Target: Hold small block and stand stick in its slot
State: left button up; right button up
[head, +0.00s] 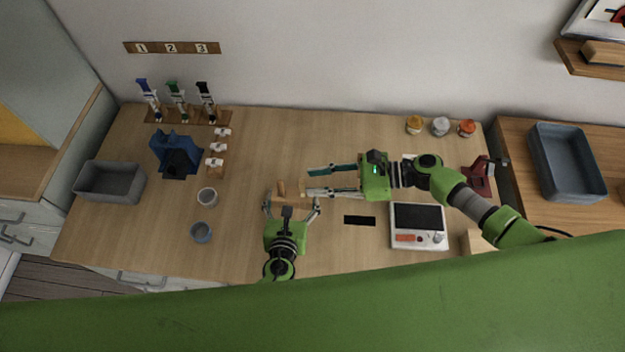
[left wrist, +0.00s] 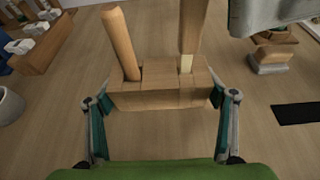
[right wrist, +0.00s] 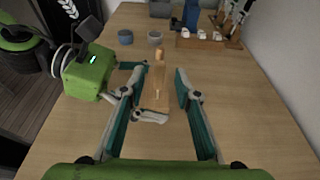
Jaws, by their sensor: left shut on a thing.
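My left gripper (head: 292,207) is shut on the small wooden block (left wrist: 155,97), with one finger at each end. A rounded wooden stick (left wrist: 122,42) leans out of the block's left part in the left wrist view. A second stick (left wrist: 193,28) stands nearly upright at the right part, its pale narrow end at the slot; I cannot tell how deep it sits. My right gripper (head: 308,181) is open, its fingers spread beside the block in the head view. In the right wrist view the block (right wrist: 155,102) and sticks show between the spread fingers, apart from them.
A device with a dark screen (head: 419,218) and a black strip (head: 360,220) lie right of the block. Two cups (head: 207,197) and a grey bin (head: 111,182) stand left. Several small jars (head: 440,126) stand at the back right. The table's back middle is clear.

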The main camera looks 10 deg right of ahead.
pick_arm(q)
jog(key=shift+f, duration=0.15)
pick_arm(e)
jog(key=shift+s+d+r, duration=0.1)
jog(key=shift+d, duration=0.25)
jog(key=v, duration=1.2)
jog(key=shift+r, duration=0.1)
pick_arm(q)
jog(key=o, duration=1.3)
